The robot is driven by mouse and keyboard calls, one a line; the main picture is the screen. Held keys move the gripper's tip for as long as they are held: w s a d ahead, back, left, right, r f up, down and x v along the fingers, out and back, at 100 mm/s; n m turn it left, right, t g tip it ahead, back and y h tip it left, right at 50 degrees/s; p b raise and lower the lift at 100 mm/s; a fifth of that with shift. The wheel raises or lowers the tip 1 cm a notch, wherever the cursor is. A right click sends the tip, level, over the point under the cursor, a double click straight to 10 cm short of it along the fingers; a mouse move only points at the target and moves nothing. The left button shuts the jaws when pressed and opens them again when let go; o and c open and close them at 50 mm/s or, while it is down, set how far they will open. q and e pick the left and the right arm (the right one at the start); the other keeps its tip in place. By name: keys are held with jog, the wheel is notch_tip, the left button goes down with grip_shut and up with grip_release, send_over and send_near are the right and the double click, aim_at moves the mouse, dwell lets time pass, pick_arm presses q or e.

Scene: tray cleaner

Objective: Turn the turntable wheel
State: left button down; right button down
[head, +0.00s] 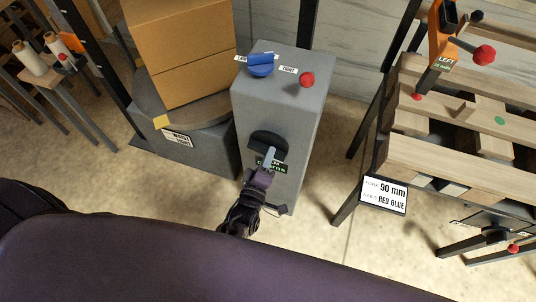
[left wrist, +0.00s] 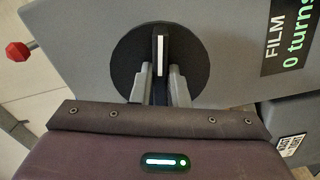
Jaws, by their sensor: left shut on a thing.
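The turntable wheel (head: 262,140) is a black disc on the front of a grey cabinet (head: 256,95). In the left wrist view the wheel (left wrist: 127,62) faces me, with a dark upright handle (left wrist: 160,52) that has a white stripe. My left gripper (head: 268,160) is at the wheel, its two grey fingers (left wrist: 161,92) on either side of the handle and shut on it. The round grey turntable (head: 215,113) stands left of the cabinet, with cardboard boxes (head: 190,50) stacked on it and a yellow mark at its edge. My right gripper is out of view.
A blue knob (head: 261,66) and a red ball knob (head: 307,79) sit on the cabinet top. A display (left wrist: 290,42) reads "FILM 0 turns". A wooden pallet (head: 450,150) stands on a rack at right. Bare floor lies between cabinet and rack.

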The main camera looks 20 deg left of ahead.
pick_arm(q)
jog(key=shift+a+f+m+p, duration=0.1)
jog(key=shift+a+m+p, duration=0.6)
jog(key=shift+m, duration=3.75)
jog(key=shift+a+r+m+p, duration=0.1)
jog(key=shift+m+p, duration=1.15)
jog(key=shift+m, duration=3.15)
jog(key=shift+a+f+m+p, duration=0.2)
jog(key=shift+m+p, duration=0.8)
jog(key=shift+m, duration=3.45)
jog(key=shift+a+r, duration=0.1)
jog(key=c, duration=1.4)
grip_release()
jog(key=shift+c, duration=0.2)
jog(key=shift+s, duration=0.1)
jog(key=s, duration=0.7)
jog(key=shift+s+b, duration=0.3)
